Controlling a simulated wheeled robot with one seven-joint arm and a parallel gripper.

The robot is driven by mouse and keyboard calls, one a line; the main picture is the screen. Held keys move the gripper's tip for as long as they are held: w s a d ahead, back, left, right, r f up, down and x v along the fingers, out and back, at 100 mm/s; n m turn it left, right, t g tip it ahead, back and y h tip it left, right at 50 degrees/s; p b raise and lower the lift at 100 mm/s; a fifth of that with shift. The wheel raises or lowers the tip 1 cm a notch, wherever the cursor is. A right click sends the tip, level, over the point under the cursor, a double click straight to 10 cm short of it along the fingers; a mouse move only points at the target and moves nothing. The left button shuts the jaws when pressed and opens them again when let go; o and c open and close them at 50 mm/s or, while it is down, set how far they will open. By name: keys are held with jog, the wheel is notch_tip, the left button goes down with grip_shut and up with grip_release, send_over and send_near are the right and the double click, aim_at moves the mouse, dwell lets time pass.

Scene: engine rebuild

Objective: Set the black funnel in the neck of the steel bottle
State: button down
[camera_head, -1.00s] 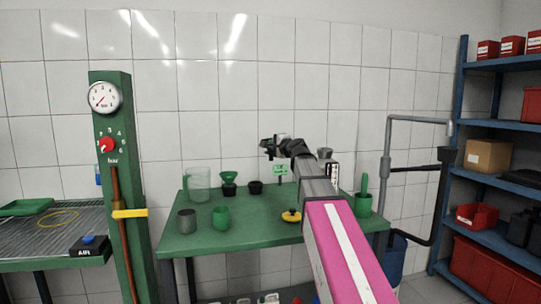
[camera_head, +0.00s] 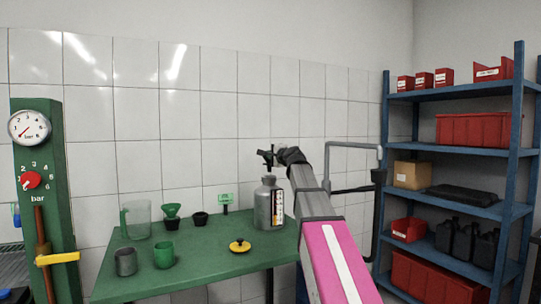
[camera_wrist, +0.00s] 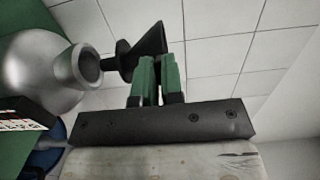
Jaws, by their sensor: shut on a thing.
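The steel bottle (camera_head: 264,208) stands upright on the green table, near its right end, with a label on its side. In the wrist view the bottle (camera_wrist: 40,72) is at the left with its open neck facing the funnel. My gripper (camera_wrist: 158,70) is shut on the black funnel (camera_wrist: 148,42), whose narrow end points toward the neck. The spout tip is close to the neck opening; I cannot tell whether it touches. In the head view my gripper (camera_head: 267,155) is above the bottle; the funnel there is too small and dark to separate clearly.
The green table (camera_head: 200,268) also holds a clear jug (camera_head: 136,219), a green funnel (camera_head: 171,210), a black cup (camera_head: 200,219), a grey mug (camera_head: 125,262), a green mug (camera_head: 163,256) and a yellow-and-black item (camera_head: 239,246). A blue shelf (camera_head: 460,208) stands at right.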

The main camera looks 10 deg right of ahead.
jog(key=shift+f, duration=2.3)
jog(key=shift+f, duration=0.55)
jog(key=c, duration=1.5)
grip_release()
jog(key=shift+c, duration=0.2)
jog(key=v, duration=1.1)
jog(key=shift+a+f, duration=0.1)
